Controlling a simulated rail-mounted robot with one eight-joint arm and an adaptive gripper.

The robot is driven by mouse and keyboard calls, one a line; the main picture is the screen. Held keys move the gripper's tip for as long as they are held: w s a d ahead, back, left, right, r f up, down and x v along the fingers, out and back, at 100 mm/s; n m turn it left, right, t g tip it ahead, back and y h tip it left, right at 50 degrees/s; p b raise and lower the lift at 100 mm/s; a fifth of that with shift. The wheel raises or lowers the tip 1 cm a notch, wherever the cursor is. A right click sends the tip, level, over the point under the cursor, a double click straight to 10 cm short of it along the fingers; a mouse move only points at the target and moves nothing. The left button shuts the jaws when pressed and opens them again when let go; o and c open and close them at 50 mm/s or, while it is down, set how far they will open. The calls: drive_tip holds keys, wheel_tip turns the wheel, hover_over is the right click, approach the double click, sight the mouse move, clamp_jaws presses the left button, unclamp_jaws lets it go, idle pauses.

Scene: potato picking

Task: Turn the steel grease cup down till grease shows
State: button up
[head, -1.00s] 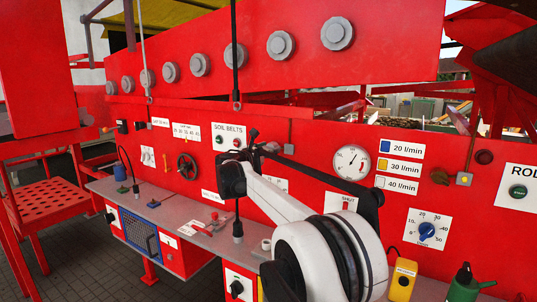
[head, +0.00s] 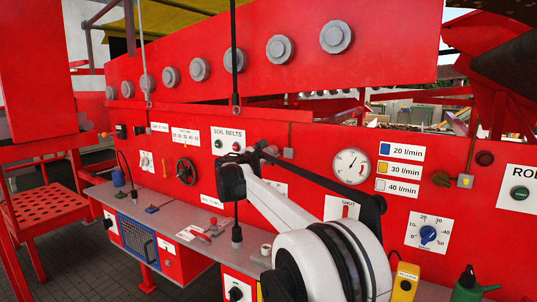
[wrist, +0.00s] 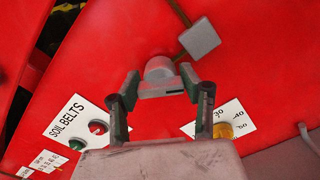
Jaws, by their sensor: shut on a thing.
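The steel grease cup (wrist: 158,68) shows in the wrist view as a small grey, rounded cup on the red panel. My gripper (wrist: 161,80) is shut on it, with one dark finger at each side. A grey bar lies across between the fingers, just below the cup. No grease can be made out on the cup. In the head view my gripper (head: 262,150) is at the red panel, mostly behind my dark wrist, and the cup is hidden there.
A grey square box (wrist: 199,38) with a thin pipe sits close to the cup; it also shows in the head view (head: 288,153). The SOIL BELTS plate (head: 228,140) with buttons is left of my gripper. A grey shelf (head: 165,205) runs below, with small items on it.

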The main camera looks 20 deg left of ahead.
drive_tip(key=o, duration=1.2)
drive_tip(key=s, duration=0.4)
drive_tip(key=s+a, duration=0.1)
drive_tip(key=s, duration=0.3)
drive_tip(key=s+a, duration=0.1)
drive_tip(key=s, duration=0.3)
drive_tip(key=shift+a, duration=0.1)
drive_tip(key=shift+w, duration=0.1)
